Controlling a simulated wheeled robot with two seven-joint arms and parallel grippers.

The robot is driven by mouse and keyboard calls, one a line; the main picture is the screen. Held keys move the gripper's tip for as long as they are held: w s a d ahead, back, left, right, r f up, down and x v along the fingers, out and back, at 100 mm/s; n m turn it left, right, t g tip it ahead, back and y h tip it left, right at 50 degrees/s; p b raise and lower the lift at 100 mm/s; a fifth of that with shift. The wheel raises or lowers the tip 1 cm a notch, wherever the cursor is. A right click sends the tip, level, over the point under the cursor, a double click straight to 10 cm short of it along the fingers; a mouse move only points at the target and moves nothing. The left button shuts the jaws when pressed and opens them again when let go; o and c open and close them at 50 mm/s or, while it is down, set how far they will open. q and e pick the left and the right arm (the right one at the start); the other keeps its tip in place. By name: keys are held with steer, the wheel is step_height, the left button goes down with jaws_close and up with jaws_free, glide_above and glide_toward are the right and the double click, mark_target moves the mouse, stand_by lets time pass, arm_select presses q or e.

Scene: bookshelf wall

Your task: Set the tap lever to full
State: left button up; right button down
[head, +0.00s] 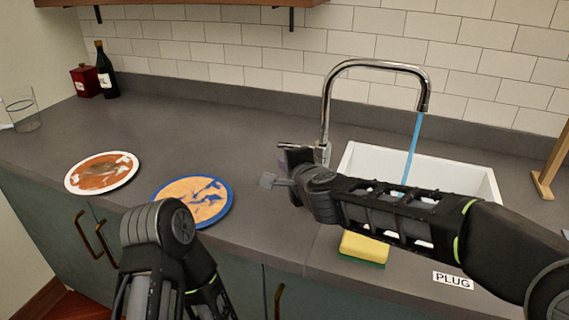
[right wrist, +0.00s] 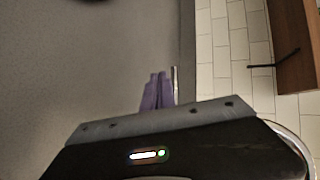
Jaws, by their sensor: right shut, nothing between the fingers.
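The chrome tap (head: 326,105) stands behind the sink with its spout curving right. A blue stream of water (head: 412,150) runs from the spout down into the white sink (head: 465,172). The tap's silver lever (head: 296,145) sticks out to the left near the base. My right gripper (head: 283,159) is beside the lever, mostly hidden by its own body. In the right wrist view its purple fingers (right wrist: 157,92) are together and empty, with a thin metal bar, likely the lever (right wrist: 175,85), right beside them. I cannot tell whether they touch.
A yellow-green sponge (head: 363,249) and a PLUG label (head: 453,280) lie in front of the sink. Two plates, one orange and white (head: 102,172), one blue-rimmed (head: 229,203), lie left. A bottle (head: 105,72), a red box (head: 84,80) and a glass (head: 22,108) stand farther left.

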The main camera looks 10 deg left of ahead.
steer(key=shift+s+d+r, duration=0.1)
steer(key=shift+s+d, duration=0.15)
steer(key=shift+s, duration=0.15)
steer(key=s+d+r, duration=0.1)
steer(key=s+r, duration=0.1)
steer(key=s, duration=0.4)
steer(key=shift+d+p, duration=0.15)
steer(key=shift+p, duration=0.2)
